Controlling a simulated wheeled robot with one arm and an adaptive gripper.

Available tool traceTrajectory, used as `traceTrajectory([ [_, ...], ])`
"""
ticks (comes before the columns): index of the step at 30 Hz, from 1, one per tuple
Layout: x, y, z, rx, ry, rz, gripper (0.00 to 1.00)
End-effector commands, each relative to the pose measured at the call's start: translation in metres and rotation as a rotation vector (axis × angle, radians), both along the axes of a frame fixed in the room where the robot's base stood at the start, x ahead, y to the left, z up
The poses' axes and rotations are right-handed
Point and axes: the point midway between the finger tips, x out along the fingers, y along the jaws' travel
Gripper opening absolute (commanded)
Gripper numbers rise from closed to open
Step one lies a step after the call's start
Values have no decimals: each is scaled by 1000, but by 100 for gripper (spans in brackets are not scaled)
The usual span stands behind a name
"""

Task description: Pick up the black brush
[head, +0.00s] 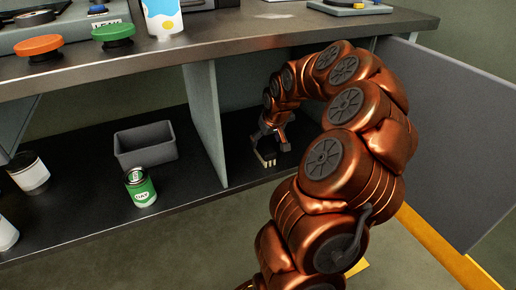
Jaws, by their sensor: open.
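My copper-coloured arm reaches into the right compartment of the lower shelf. My gripper (274,150) is at its end, open, low over the dark shelf floor and right of the grey divider. Small pale strips show at the gripper's tip; I cannot tell whether they are finger pads or part of a brush. I cannot make out the black brush clearly; the dark shelf and my own arm hide much of this compartment.
The grey divider (205,115) stands close to the gripper's left. A grey bin (146,147), a green can (140,188) and a white can (28,174) are in the left compartment. The countertop (240,45) overhangs; an open grey door (455,140) is at right.

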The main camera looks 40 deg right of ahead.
Motion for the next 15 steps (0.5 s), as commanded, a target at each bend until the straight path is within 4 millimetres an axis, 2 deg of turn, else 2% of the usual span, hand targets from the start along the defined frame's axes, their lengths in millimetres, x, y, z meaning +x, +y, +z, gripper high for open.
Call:
traceTrajectory([
  [4, 2, -5, -16, 1, 1, -8, 81],
  [11, 5, -10, -29, 1, 0, -14, 81],
  [15, 9, -13, -46, 1, 2, -12, 81],
])
